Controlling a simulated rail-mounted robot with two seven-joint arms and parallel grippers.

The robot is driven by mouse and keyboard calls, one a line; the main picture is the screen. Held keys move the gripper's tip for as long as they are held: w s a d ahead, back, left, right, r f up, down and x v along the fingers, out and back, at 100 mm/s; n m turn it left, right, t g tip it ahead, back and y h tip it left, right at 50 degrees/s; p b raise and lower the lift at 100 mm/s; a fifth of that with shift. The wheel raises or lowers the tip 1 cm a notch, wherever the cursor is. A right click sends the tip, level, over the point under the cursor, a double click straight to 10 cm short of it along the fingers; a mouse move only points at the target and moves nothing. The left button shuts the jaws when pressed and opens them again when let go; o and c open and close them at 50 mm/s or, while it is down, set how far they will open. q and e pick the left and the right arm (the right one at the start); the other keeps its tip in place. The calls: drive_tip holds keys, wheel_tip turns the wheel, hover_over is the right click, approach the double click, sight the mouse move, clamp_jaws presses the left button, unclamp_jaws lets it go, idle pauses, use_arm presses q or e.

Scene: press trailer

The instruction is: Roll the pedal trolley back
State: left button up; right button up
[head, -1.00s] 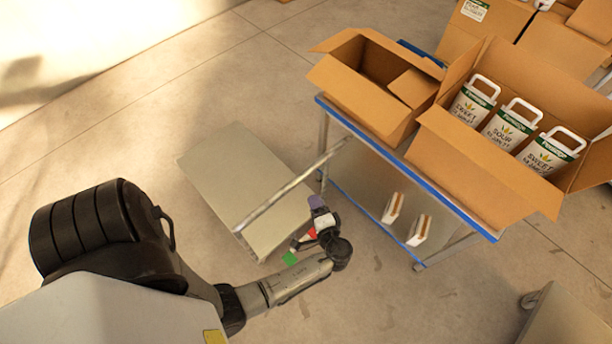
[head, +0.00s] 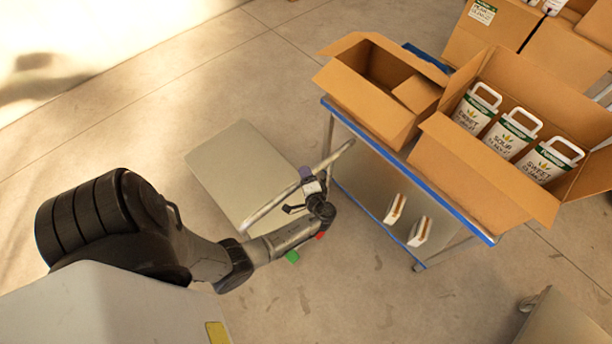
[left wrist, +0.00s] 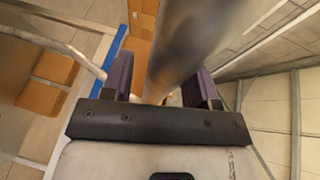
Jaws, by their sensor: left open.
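The trolley (head: 235,165) is a flat grey-beige platform on the floor left of the blue-edged table. Its metal handle bar (head: 338,157) slants up to the right across the head view. My left gripper (head: 308,180) is at the middle of this bar and hides part of it. In the left wrist view, the blurred round bar (left wrist: 185,45) runs between the purple finger pads of the open left gripper (left wrist: 163,85). Whether either pad touches it I cannot tell. No pedal can be made out. My right gripper is not in view.
The blue-edged table (head: 405,178) stands right of the trolley, close to my gripper. It carries an open empty carton (head: 360,100) and a carton (head: 480,175) holding white packs. Two small packs (head: 419,231) show on its lower shelf. Floor left of the trolley is clear.

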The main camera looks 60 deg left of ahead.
use_arm(q)
drive_tip(key=shift+c, duration=0.5)
clamp_jaws()
